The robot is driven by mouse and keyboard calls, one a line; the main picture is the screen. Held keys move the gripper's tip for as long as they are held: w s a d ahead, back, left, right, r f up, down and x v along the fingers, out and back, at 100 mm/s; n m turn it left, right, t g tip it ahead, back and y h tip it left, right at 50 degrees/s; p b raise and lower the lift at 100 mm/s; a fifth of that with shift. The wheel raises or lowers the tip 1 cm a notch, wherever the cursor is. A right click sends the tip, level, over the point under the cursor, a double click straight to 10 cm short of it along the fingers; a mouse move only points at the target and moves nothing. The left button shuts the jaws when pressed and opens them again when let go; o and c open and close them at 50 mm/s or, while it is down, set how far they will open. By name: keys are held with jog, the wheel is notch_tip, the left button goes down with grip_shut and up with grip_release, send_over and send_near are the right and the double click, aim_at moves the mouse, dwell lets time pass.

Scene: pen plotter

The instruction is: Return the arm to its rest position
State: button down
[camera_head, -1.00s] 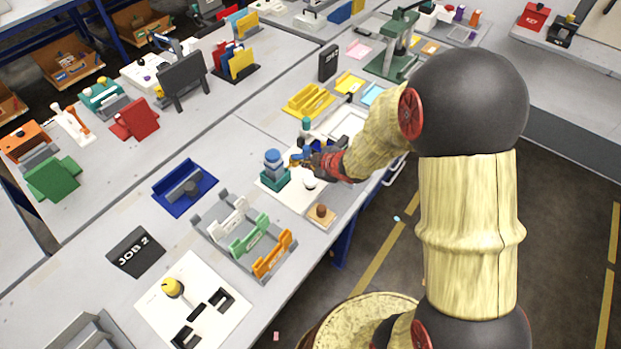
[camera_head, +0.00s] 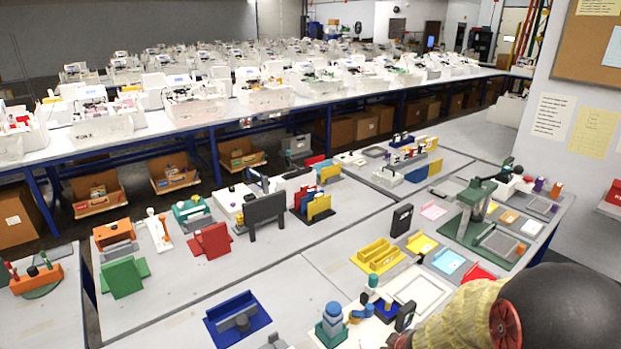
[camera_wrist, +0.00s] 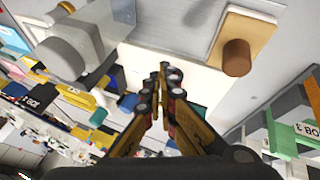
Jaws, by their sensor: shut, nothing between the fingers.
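My gripper (camera_wrist: 164,72) shows in the wrist view with its two fingers closed together at the tips, and nothing is between them. It is over a pale plate and the bench top. In the head view my arm enters at the bottom right as a dark ball joint and a tan sleeve, and the fingers are cut off or hidden there. A teal and blue-grey stacked piece (camera_head: 332,322) stands to the left of the arm. A large grey cylinder (camera_wrist: 62,60) is at the upper left in the wrist view.
A wooden block with a brown peg (camera_wrist: 237,57) is near the fingers in the wrist view. A white frame (camera_head: 420,291), yellow tray (camera_head: 378,255), blue tray (camera_head: 237,320) and green press (camera_head: 477,205) are on the bench. The bench is crowded, with bare grey patches between fixtures.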

jog(key=s+d+r+m+g+h, duration=0.3)
jog(key=s+r+m, duration=0.4)
jog(key=s+r, duration=0.6)
jog(key=s+a+r+m+t+y, duration=0.1)
jog(key=s+a+r, duration=0.2)
jog(key=s+r, duration=0.2)
jog(key=s+a+r+m+t+y, duration=0.1)
jog(key=s+a+r, duration=0.3)
jog(key=r, duration=0.7)
jog(key=shift+s+a+r+y, duration=0.25)
jog(key=shift+s+y, duration=0.15)
jog(key=shift+s, duration=0.75)
